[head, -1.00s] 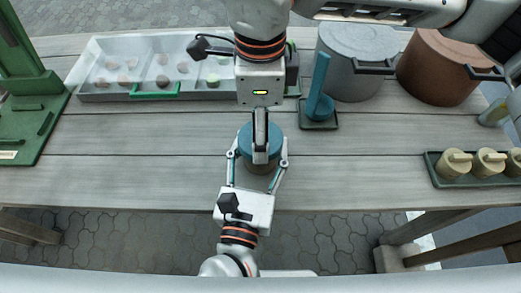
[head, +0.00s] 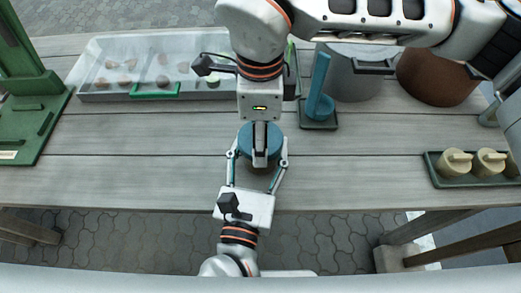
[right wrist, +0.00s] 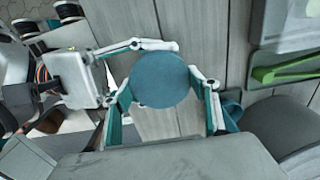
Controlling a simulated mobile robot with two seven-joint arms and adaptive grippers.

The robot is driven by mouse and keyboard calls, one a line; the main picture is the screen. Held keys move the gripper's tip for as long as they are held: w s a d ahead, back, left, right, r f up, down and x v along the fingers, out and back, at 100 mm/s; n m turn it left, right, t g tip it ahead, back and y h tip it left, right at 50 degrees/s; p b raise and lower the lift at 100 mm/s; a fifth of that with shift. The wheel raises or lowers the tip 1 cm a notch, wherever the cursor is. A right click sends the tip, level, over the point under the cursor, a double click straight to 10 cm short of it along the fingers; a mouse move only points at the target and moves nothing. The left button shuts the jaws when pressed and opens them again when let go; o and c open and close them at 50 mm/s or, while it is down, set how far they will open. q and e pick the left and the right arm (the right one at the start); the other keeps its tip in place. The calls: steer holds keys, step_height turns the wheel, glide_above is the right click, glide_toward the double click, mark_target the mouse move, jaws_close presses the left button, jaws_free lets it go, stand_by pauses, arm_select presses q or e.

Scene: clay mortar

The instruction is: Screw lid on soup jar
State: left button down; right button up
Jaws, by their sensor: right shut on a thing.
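The blue round lid (head: 272,136) sits on top of the soup jar, whose tan body shows only slightly below it. The lid also shows from above in the right wrist view (right wrist: 160,80). My right gripper (head: 260,160) comes down from above, its fingers on opposite sides of the lid and shut on it. It also shows in the right wrist view (right wrist: 167,88). My left gripper (head: 258,158) reaches in from the front edge, with a finger on each side of the jar, seemingly closed on it. The lid hides most of the jar and the left fingertip contact.
A grey tray (head: 107,97) with several food pieces lies at the back left. A blue upright tool on a dark stand (head: 319,126), a grey pot (head: 350,83) and a brown pot (head: 430,82) stand back right. Beige lidded pots (head: 488,162) sit on a green tray at right.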

steer(key=m, duration=0.5)
steer(key=o, duration=1.2)
steer(key=shift+r, duration=2.25)
steer(key=shift+r+n, duration=0.7)
steer(key=shift+n, duration=0.2)
step_height(320, 180, up, 2)
steer(key=n, duration=0.3)
